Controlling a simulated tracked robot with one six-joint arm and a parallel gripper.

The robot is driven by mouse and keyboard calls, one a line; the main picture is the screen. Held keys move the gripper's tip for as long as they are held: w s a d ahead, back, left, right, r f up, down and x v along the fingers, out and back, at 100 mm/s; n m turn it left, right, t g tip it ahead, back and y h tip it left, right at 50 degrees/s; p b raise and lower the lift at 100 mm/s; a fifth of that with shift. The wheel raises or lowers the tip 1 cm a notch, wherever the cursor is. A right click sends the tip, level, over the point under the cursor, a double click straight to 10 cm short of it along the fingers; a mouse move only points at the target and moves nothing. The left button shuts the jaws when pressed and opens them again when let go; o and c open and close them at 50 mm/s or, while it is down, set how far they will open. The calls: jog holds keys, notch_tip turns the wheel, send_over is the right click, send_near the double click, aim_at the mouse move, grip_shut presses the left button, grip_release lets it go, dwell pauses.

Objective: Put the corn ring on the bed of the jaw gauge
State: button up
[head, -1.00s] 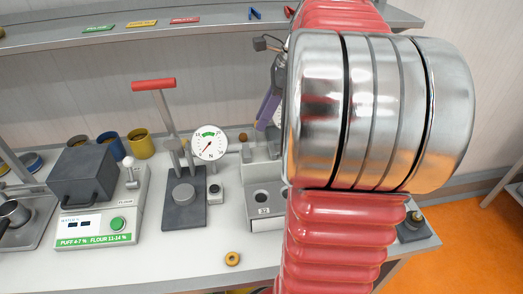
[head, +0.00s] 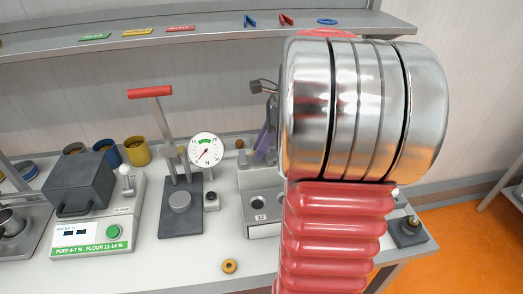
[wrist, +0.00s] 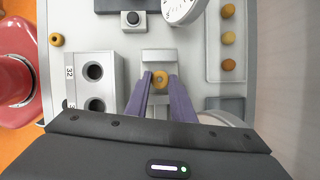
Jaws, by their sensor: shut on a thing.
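The corn ring (wrist: 158,80), small and yellow-orange with a dark hole, sits between the tips of my gripper's purple fingers (wrist: 160,77) in the wrist view. My gripper is shut on it. Below the ring lies a pale grey stepped fixture (wrist: 158,56), which looks like the jaw gauge. I cannot tell whether the ring touches its bed. In the head view a purple finger (head: 264,140) shows behind the holed block; the ring and most of the gripper are hidden by my arm.
The holed block (wrist: 91,52) stands beside the fixture. A dial (head: 205,150) and a small button box (wrist: 132,18) are close by. Another ring (head: 229,266) lies near the front edge.

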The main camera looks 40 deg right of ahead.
jog(key=shift+f, duration=0.75)
jog(key=shift+f, duration=0.1)
jog(key=o, duration=0.5)
jog(key=v, duration=1.2)
jog(key=shift+a, duration=0.1)
jog(key=shift+w, duration=0.1)
